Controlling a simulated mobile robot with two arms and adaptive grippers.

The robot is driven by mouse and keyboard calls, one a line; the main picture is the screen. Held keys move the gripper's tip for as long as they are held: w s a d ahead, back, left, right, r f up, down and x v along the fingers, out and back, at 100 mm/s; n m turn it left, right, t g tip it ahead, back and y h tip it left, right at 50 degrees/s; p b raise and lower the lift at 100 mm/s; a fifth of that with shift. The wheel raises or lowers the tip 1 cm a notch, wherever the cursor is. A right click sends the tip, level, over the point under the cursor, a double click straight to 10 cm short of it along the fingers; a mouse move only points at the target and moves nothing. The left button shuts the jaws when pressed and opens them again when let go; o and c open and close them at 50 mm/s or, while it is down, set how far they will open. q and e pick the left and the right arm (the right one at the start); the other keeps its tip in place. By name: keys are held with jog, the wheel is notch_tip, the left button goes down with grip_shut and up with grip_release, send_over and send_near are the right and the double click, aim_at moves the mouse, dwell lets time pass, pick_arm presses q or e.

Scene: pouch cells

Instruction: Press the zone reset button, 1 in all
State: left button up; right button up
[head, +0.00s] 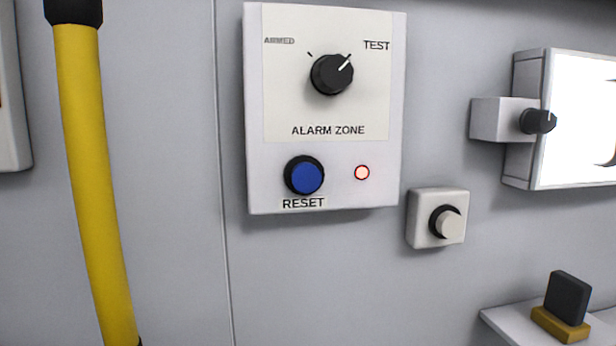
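The alarm zone panel (226,0) is a white box on the grey wall, in the upper middle of the head view. Its blue reset button (307,178) sits in a black ring at the lower left, above the label RESET. A black selector knob (331,74) above it has its white mark pointing up and right, towards TEST and away from ARMED. A small round lamp (362,172) with a red rim and pale centre is right of the button. Neither gripper is in view.
A yellow vertical bar (90,180) with black ends stands at the left. A small white box with a pale button (449,224) is below right of the panel. A bright lit box (585,120) with a knob (537,121) and a shelf (510,322) holding a black block (568,297) are at the right.

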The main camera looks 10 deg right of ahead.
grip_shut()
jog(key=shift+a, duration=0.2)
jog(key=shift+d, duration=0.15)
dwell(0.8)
